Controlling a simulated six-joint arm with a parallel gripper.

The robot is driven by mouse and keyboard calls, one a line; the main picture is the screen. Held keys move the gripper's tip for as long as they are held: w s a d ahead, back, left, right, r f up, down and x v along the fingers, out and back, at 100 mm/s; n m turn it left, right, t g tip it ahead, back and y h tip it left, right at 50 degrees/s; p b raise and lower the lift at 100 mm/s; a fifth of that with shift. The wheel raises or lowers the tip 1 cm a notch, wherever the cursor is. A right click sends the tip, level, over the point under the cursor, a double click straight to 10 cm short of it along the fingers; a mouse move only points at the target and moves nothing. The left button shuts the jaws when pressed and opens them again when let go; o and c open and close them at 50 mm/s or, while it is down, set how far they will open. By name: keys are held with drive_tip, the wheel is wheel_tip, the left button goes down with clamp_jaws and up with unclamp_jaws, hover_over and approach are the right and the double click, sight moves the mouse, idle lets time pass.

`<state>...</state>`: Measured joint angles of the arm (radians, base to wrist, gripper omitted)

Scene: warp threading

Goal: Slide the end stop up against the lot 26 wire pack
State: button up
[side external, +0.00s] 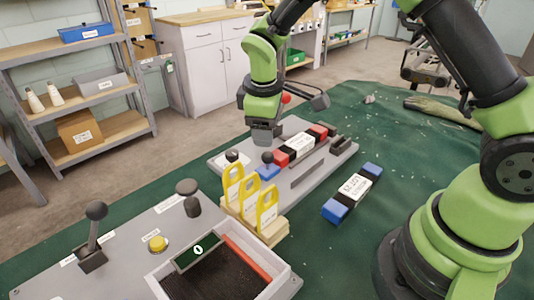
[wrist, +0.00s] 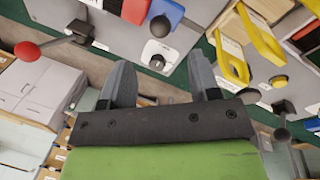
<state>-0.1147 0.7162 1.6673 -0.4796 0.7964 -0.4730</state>
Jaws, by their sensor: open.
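A wire pack (side external: 300,146) with red ends, black bands and a white label lies in a fixture on the grey panel; its lettering is too small to read. In the wrist view its red end (wrist: 135,10) shows at the top. The end stop, a blue block (side external: 268,172) with a dark ball knob, sits by the pack's left end. It also shows in the wrist view (wrist: 168,13). I cannot tell whether stop and pack touch. My gripper (side external: 262,140) is open and empty above the panel, left of the pack; its fingers (wrist: 162,80) are apart.
A blue-ended pack (side external: 352,191) lies loose on the green cloth (side external: 400,145). Yellow-framed tags (side external: 250,200) stand in front of the stop. A red-ball lever (wrist: 27,51) shows in the wrist view. A tray (side external: 225,275) is at the front.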

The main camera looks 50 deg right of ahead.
sight(267, 153)
drive_tip(key=f, duration=0.2)
drive_tip(key=d+f, duration=0.1)
drive_tip(key=f, duration=0.2)
drive_tip(key=w+f, duration=0.1)
drive_tip(key=f, duration=0.2)
drive_tip(key=shift+d+f, duration=0.15)
